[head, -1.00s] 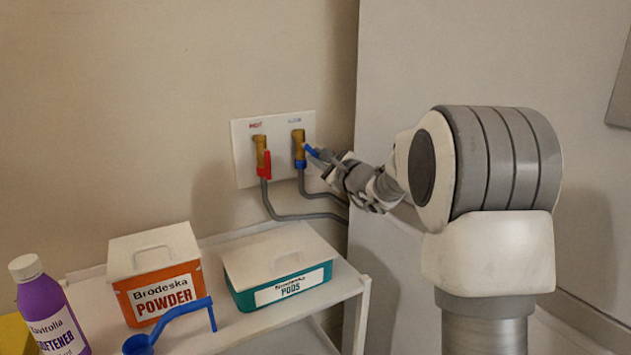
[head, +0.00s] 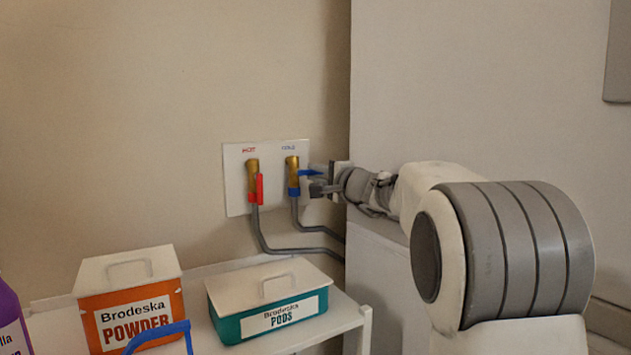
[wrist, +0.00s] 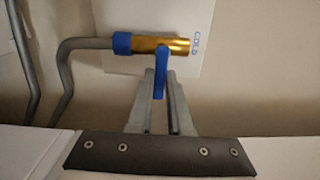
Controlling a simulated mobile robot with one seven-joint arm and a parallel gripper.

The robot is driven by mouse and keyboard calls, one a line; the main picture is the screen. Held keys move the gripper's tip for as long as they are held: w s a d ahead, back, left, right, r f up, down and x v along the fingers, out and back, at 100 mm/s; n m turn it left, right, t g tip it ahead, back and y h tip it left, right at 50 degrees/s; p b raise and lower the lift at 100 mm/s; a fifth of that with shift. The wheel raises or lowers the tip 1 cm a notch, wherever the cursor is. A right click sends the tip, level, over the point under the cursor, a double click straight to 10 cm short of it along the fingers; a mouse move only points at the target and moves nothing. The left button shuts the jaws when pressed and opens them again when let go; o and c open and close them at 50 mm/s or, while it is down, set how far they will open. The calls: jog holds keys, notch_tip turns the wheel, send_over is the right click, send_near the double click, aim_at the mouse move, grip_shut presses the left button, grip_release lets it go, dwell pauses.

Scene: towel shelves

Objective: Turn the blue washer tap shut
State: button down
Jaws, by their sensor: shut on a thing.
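The blue washer tap is a brass valve (head: 292,172) with a blue lever (head: 311,173) under the COLD label, on a white wall plate (head: 235,190). The lever sticks out to the right, about level and across the upright valve. My gripper (head: 317,187) is at the lever's outer end, reaching in from the right. In the wrist view the blue lever (wrist: 160,72) stands square to the brass valve (wrist: 165,46), its end between my gripper's fingertips (wrist: 161,80). My gripper is shut on the lever; the exact contact is partly hidden.
The hot tap's red lever (head: 259,189) hangs down just left of the blue tap. Grey hoses (head: 270,247) run below both. A cart shelf (head: 345,313) below holds a powder box (head: 135,300) and a pods box (head: 270,298). A pale panel (head: 420,90) stands at right.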

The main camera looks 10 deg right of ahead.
jog(key=shift+r+n, duration=0.1)
jog(key=shift+n, duration=0.2)
dwell(0.4)
jog(key=c, duration=0.8)
grip_release()
jog(key=shift+c, duration=0.2)
jog(key=p+v, duration=0.1)
jog(key=v, duration=1.6)
jog(key=shift+s, duration=0.2)
